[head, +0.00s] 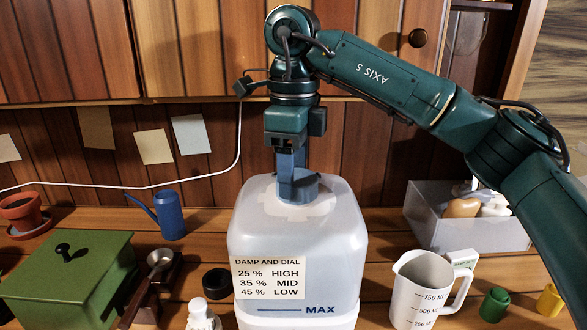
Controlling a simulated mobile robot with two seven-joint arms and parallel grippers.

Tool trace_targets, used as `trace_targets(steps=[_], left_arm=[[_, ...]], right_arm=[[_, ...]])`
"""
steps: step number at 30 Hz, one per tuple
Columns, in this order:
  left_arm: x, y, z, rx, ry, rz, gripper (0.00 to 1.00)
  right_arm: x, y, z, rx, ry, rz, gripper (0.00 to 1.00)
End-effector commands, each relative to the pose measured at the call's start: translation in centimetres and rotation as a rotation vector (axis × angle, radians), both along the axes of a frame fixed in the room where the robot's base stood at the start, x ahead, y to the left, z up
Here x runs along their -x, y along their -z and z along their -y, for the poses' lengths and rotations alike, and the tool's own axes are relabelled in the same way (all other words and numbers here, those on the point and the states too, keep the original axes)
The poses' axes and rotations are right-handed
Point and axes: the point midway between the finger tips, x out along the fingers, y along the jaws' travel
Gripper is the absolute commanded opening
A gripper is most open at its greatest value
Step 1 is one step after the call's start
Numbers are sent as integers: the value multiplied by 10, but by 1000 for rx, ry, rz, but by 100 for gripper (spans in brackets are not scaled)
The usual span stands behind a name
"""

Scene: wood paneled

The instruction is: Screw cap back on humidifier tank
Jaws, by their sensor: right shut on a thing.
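The humidifier tank (335,240) is a large translucent white container standing upright on the wooden counter, with a label and a blue MAX line on its front. A blue-grey round cap (308,188) is at the middle of the tank's top. My right gripper (291,180) points straight down over the tank and is shut on the cap. The cap looks level; I cannot tell whether it is seated on the threads, and the tank's opening is hidden beneath it. My left gripper is not in view.
A white measuring jug (415,292) stands right of the tank, with a clear bin (425,222) behind it. A green box (70,278), a dark round lid (216,282), a small white bottle (201,315) and a blue watering can (170,216) are to the left.

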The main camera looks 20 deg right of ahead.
Motion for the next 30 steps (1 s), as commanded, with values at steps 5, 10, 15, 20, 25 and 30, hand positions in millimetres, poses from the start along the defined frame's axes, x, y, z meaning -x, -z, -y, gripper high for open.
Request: trace_targets(steps=[5,10,15,20,25,30], left_arm=[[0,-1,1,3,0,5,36],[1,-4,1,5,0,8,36],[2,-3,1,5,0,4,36],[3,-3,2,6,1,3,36],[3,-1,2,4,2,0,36],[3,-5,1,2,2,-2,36]], right_arm=[[-1,0,1,0,186,1,29],[-1,0,1,0,200,1,29],[-1,0,1,0,198,1,65],[-1,0,1,1,197,1,79],[-1,0,1,1,196,1,82],[0,-2,0,0,134,-1,82]])
